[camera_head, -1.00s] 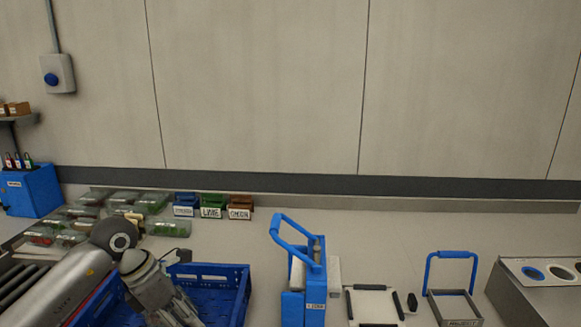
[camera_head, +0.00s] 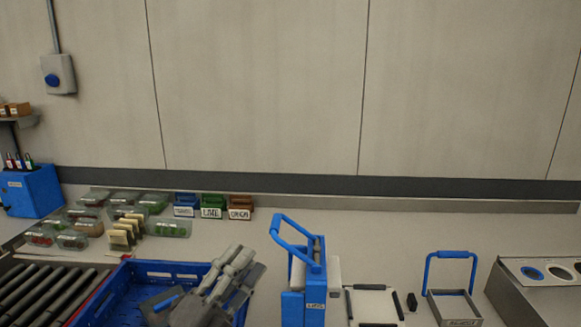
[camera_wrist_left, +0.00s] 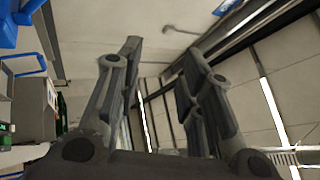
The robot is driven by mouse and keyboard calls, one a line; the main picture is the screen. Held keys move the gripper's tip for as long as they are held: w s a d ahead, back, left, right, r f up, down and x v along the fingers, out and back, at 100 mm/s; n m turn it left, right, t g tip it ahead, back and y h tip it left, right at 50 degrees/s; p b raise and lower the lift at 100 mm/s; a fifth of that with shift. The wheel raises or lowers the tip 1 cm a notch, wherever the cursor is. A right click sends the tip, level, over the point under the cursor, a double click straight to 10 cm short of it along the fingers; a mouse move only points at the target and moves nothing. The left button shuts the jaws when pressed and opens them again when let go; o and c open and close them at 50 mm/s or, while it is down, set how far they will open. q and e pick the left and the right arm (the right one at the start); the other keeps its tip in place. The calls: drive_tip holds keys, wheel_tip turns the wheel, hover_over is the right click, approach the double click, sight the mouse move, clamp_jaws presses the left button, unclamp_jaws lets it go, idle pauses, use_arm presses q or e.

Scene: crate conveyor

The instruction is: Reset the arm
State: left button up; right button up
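My left gripper (camera_head: 243,262) is at the lower middle of the head view, over the right part of the blue crate (camera_head: 165,268). Its fingers point up and to the right. In the left wrist view the two grey fingers (camera_wrist_left: 163,52) stand apart with nothing between them, and the wall and ceiling area show behind. Most of the left arm is out of the head view. My right gripper is not in view.
Dark rollers (camera_head: 40,290) lie left of the crate. Clear packs (camera_head: 155,203) and small labelled bins (camera_head: 213,206) stand behind it. A blue-handled device (camera_head: 304,280) stands close to the right of the gripper, with a white frame (camera_head: 373,303) beyond.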

use_arm(q)
drive_tip(key=s+a+f+n+g+y, duration=0.3)
drive_tip(key=a+f+n+y, duration=0.4)
drive_tip(key=f+n, duration=0.3)
drive_tip(key=s+a+f+n+g+y, duration=0.25)
drive_tip(key=a+f+n+y, duration=0.35)
drive_tip(key=f+n+y, duration=0.4)
drive_tip(key=s+d+f+n+g+h, duration=0.1)
drive_tip(key=s+f+g+h, duration=0.1)
drive_tip(key=s+f+g, duration=0.65)
drive_tip(key=s+f+n+g+h, duration=0.15)
drive_tip(key=s+f, duration=0.35)
drive_tip(key=s, duration=0.8)
wheel_tip(320, 180, down, 28)
drive_tip(key=s+g, duration=0.1)
drive_tip(key=s, duration=0.1)
drive_tip(key=s+a+f+g, duration=0.1)
drive_tip(key=s+a+f, duration=0.2)
drive_tip(key=s+f, duration=1.1)
drive_tip(key=shift+s+f+m, duration=0.2)
drive_tip(key=shift+s+m, duration=0.15)
drive_tip(key=shift+s, duration=0.8)
